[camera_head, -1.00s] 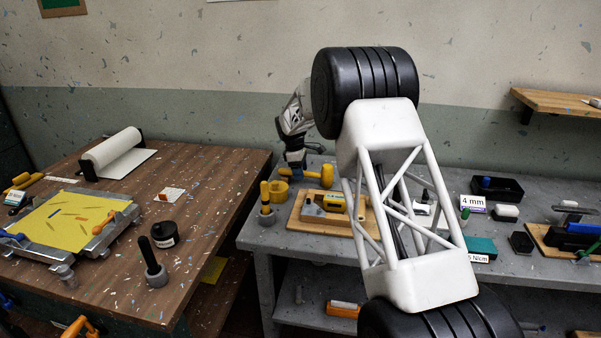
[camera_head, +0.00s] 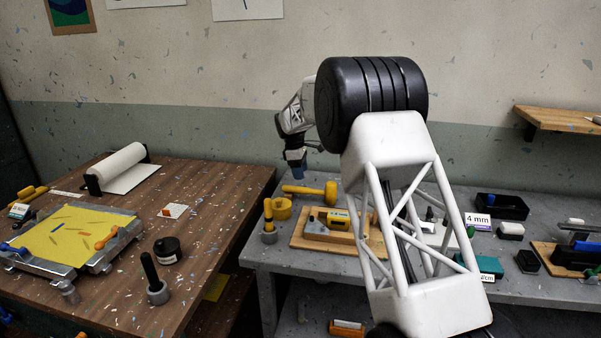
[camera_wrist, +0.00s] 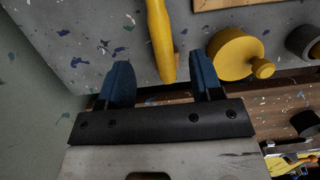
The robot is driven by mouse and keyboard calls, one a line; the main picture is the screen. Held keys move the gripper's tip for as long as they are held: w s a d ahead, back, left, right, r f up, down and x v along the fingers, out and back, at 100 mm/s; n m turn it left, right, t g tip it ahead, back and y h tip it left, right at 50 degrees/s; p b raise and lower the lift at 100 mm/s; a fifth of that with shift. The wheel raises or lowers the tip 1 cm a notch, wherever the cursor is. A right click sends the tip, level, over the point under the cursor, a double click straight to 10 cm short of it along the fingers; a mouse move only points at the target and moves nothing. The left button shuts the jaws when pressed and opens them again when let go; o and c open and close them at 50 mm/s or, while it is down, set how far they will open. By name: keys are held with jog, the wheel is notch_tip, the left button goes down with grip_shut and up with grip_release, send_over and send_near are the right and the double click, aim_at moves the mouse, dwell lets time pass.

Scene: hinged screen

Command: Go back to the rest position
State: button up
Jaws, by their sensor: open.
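My gripper (camera_head: 297,171) hangs from my raised white and black arm over the back left part of the grey workbench in the head view. In the wrist view its two blue fingers (camera_wrist: 163,84) stand wide apart, with nothing between them. The yellow mallet (camera_head: 312,192) lies on the grey bench beyond the fingertips. Its yellow handle (camera_wrist: 160,40) shows past the gap between the fingers in the wrist view. The round yellow pot (camera_wrist: 236,54) sits just right of the right finger there, apart from the mallet. The palm hides whatever lies behind it.
The grey bench (camera_head: 275,255) holds a wooden board (camera_head: 302,240), a grey holder with a yellow-handled tool (camera_head: 268,228) and a dark tray (camera_head: 515,208). A brown table (camera_head: 215,195) with a yellow screen frame (camera_head: 70,238) stands left, across a gap. A wooden shelf (camera_head: 560,118) juts from the wall.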

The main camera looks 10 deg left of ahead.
dwell(0.4)
jog(key=s+d+r+m, duration=0.3)
jog(key=s+d+r, duration=0.4)
jog(key=s+d, duration=0.2)
jog(key=s+d+r+m+t+y, duration=0.1)
jog(key=s+d+r+m, duration=0.2)
jog(key=s+d+r, duration=0.5)
jog(key=s+d+r+m, duration=0.3)
jog(key=s+d+r, duration=0.2)
jog(key=s+d, duration=0.55)
jog(key=s+d+f+m, duration=0.2)
jog(key=s+d+m, duration=0.1)
jog(key=s, duration=1)
jog(key=s+d+f+m+t, duration=0.1)
jog(key=s+d+f+m, duration=0.2)
jog(key=s, duration=0.9)
jog(key=s+d+f+m+y, duration=0.1)
jog(key=s+d+f+m, duration=0.1)
jog(key=s+d, duration=0.5)
jog(key=s+m, duration=0.1)
jog(key=s, duration=0.5)
jog(key=shift+s+f+t, duration=0.25)
jog(key=shift+s+t, duration=0.1)
jog(key=shift+t, duration=0.05)
